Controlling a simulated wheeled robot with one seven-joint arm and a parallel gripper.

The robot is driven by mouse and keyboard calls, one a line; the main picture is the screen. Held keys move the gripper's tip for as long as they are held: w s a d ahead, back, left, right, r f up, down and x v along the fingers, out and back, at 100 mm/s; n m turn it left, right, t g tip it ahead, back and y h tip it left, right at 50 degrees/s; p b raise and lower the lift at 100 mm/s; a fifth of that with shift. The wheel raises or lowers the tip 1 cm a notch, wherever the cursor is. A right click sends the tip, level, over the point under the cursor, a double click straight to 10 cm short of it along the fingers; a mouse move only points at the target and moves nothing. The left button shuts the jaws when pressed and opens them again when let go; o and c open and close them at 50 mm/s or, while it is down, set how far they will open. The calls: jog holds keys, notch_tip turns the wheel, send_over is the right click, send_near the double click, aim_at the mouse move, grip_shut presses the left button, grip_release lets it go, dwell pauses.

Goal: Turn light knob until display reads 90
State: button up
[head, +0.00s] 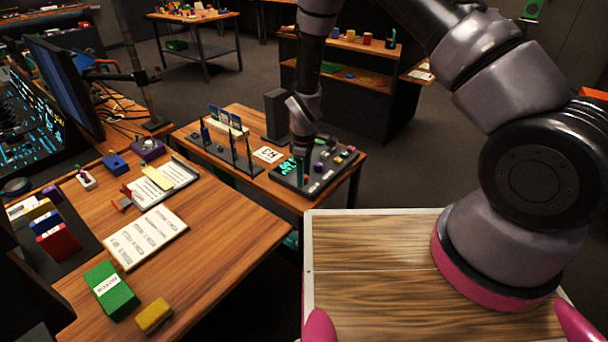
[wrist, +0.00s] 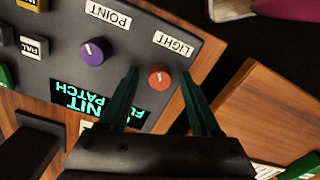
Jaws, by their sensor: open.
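The light knob is a small orange-red dial (wrist: 159,77) beside a white LIGHT label (wrist: 174,43) in the wrist view. My gripper (wrist: 158,75) is open, with one dark green finger on either side of the orange knob. I cannot tell whether the fingers touch it. The display (wrist: 84,101) shows cyan letters upside down, partly hidden behind a finger; no number is readable. In the head view my gripper (head: 301,158) points down over the dark panel (head: 312,187) on the far table.
A purple knob (wrist: 95,51) with a POINT label (wrist: 108,14) sits left of the orange knob. A dark upright block (head: 277,116) and a card rack (head: 229,122) stand near the panel. A wooden desk (head: 220,225) with papers lies nearer.

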grip_shut()
jog(key=shift+m, duration=0.3)
jog(key=m, duration=0.4)
jog(key=shift+m, duration=0.3)
jog(key=m, duration=1.4)
jog(key=shift+m, duration=0.3)
